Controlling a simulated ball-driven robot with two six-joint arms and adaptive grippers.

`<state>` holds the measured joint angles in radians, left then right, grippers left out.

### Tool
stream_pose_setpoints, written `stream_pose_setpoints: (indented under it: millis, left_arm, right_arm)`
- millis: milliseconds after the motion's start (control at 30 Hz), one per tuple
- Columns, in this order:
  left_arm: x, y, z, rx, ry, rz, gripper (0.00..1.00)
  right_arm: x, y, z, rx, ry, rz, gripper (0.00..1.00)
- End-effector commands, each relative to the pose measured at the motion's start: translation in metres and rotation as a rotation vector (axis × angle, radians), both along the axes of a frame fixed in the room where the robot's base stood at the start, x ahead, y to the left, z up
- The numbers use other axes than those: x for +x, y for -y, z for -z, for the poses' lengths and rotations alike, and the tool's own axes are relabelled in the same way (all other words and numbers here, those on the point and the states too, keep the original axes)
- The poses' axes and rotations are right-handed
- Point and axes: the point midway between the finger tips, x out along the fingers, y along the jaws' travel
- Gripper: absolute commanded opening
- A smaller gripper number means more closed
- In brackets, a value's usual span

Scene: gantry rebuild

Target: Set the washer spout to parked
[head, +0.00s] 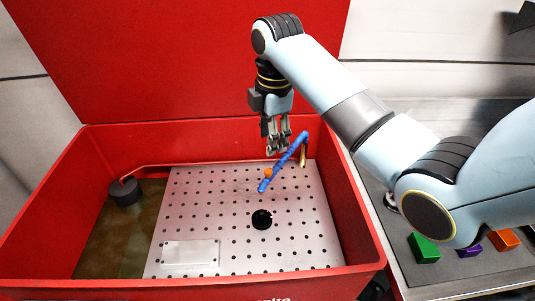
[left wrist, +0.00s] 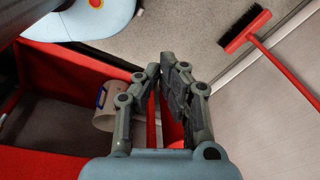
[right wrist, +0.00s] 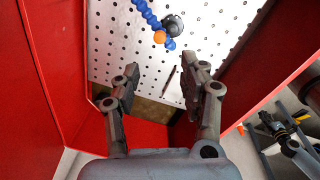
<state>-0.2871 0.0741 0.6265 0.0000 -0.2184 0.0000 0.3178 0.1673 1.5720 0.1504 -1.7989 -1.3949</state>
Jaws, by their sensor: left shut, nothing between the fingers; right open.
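The washer spout (head: 283,162) is a blue segmented hose with an orange collar, rising from the back right of the perforated plate and leaning down to the left over it. Its lower part also shows at the top of the right wrist view (right wrist: 150,18). My right gripper (head: 277,148) is open and empty, above the back of the red washer tub (head: 350,200), just left of the spout's upper end and apart from it. My left gripper (left wrist: 160,70) is shut and empty, outside the head view, with a red wall behind it.
A black round part (head: 261,219) and a pale flat plate (head: 190,253) lie on the perforated plate (head: 240,245). A dark cylinder (head: 125,192) stands at the tub's left. Green (head: 424,248) and orange (head: 503,239) blocks lie on the right bench. A red broom (left wrist: 246,28) lies on the floor.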

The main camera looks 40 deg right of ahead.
Motion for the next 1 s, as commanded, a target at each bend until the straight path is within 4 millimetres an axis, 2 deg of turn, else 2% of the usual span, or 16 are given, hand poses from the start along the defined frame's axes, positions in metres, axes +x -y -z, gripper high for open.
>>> stream_pose_setpoints:
  millis: [167,400,600,800,1000]
  left_arm:
    - [-0.01,-0.002,-0.001,0.003,-0.014,0.001,0.0]
    - [-0.028,-0.009,-0.002,0.011,-0.041,0.002,0.0]
    - [-0.021,-0.009,-0.002,0.01,-0.032,0.002,0.0]
    - [-0.007,-0.005,-0.002,0.007,-0.01,0.002,0.0]
    - [-0.009,-0.003,-0.002,0.003,-0.012,0.001,0.0]
  right_arm:
    - [0.001,0.0,0.019,0.002,-0.004,-0.001,0.43]
    - [0.005,0.001,0.068,0.001,-0.004,-0.001,0.43]
    - [0.008,0.001,0.097,0.001,-0.002,0.0,0.43]
    - [0.009,0.001,0.107,0.0,0.0,0.0,0.43]
    - [0.009,0.001,0.107,0.0,0.0,0.0,0.43]
